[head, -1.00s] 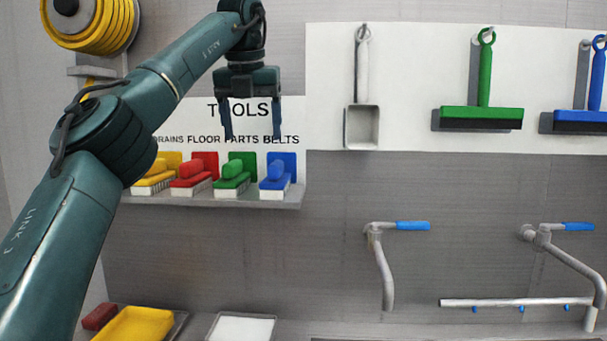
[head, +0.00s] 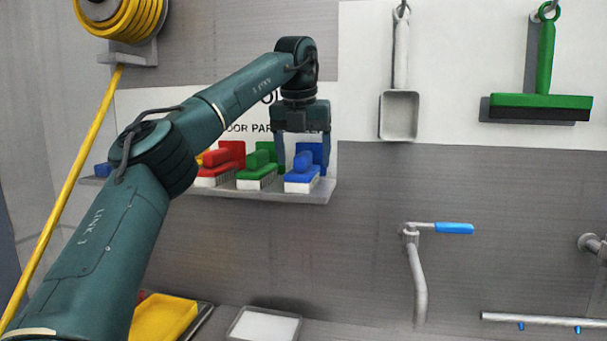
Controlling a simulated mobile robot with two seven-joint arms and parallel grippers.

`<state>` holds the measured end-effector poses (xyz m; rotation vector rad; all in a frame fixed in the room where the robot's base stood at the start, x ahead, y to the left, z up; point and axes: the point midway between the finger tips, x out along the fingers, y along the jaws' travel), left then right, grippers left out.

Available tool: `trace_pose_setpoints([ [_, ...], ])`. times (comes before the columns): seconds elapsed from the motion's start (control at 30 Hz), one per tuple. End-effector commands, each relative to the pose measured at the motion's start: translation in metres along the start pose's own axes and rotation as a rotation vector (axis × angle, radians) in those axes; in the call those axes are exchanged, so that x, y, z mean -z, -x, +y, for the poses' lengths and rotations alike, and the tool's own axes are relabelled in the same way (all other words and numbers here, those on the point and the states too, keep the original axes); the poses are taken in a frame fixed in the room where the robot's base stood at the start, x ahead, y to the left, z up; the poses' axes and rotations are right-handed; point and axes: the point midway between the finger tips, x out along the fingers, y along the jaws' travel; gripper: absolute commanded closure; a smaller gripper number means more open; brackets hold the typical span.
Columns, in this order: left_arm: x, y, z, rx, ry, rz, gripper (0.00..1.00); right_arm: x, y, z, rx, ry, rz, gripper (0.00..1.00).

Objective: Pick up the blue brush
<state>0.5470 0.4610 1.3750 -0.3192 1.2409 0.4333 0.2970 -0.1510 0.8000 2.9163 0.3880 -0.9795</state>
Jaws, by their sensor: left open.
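The blue brush (head: 302,177) has a blue body and white bristles. It sits at the right end of the wall shelf (head: 290,195), with a blue block (head: 314,150) behind it. My left gripper (head: 303,166) is open and points down over the blue brush. Its fingers appear on either side of the brush's raised handle. I cannot tell whether they touch it, or how their depth matches it. My right gripper is not in view.
A green brush (head: 258,178) and a red brush (head: 216,175) stand left of the blue one. My arm hides part of the shelf. A small blue object (head: 103,170) shows at its left end. A scoop (head: 399,115) and green squeegee (head: 541,105) hang to the right.

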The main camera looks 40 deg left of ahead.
Motion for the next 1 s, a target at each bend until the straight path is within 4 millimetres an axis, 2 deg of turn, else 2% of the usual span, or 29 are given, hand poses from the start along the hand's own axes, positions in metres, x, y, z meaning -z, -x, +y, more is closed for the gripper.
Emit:
trace_pose_setpoints([
  [0.23,-0.005,-0.036,0.003,-0.002,0.000,0.003,0.25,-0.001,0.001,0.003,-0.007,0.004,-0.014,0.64],
  [0.53,-0.005,-0.042,0.003,0.000,0.001,0.001,0.25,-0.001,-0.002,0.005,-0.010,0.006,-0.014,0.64],
  [1.0,-0.005,-0.041,0.002,0.000,0.000,0.001,0.63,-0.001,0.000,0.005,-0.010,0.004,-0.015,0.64],
])
